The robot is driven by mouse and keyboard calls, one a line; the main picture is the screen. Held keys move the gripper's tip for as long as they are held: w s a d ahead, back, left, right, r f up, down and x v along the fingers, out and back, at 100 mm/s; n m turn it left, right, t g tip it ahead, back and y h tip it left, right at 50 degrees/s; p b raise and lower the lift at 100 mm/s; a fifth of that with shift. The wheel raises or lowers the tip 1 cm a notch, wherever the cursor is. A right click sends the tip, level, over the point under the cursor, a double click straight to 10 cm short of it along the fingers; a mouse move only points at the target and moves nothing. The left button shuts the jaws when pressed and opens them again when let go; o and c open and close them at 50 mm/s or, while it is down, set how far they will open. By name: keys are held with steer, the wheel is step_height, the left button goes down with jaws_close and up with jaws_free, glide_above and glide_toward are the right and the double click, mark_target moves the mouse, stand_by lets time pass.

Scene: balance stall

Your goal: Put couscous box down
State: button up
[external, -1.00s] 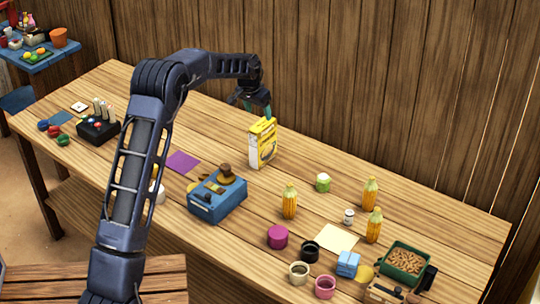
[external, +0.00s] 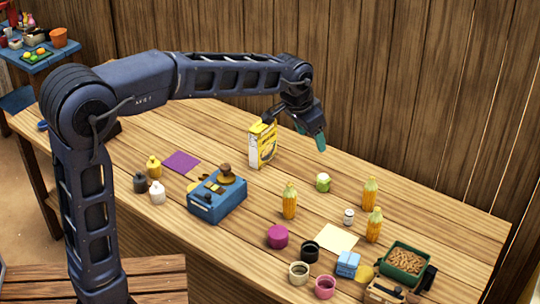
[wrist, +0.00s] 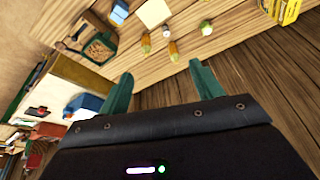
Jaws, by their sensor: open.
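The couscous box (external: 262,146), yellow and white, stands upright on the wooden table near the back wall. In the wrist view a yellow box (wrist: 284,10) shows at the top right edge, partly cut off. My gripper (external: 318,140) is to the right of the box and above the table, apart from it. Its green fingers (wrist: 160,88) are spread in the wrist view with nothing between them.
A blue scale (external: 216,200) stands in front of the box, with a purple sheet (external: 181,161) to its left. Yellow corn-like bottles (external: 289,202), a green-white jar (external: 323,183), a magenta pot (external: 278,237) and a green tray (external: 405,260) stand to the right. Table around the box is clear.

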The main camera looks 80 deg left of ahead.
steer(key=s+d+r+m, duration=0.1)
steer(key=s+d, duration=0.5)
steer(key=d, duration=0.4)
steer(key=s+d+r+m, duration=0.15)
steer(key=s+d, duration=0.35)
steer(key=d, duration=0.6)
steer(key=s+d+f+m+h, duration=0.1)
steer(key=s+d+f, duration=0.2)
steer(key=s+d, duration=0.3)
steer(key=s+d+f+m+t, duration=0.1)
steer(key=s+d+f, duration=0.2)
steer(key=s+d, duration=0.3)
steer(key=s, duration=0.5)
steer(key=shift+s+h, duration=0.35)
steer(key=shift+h, duration=0.05)
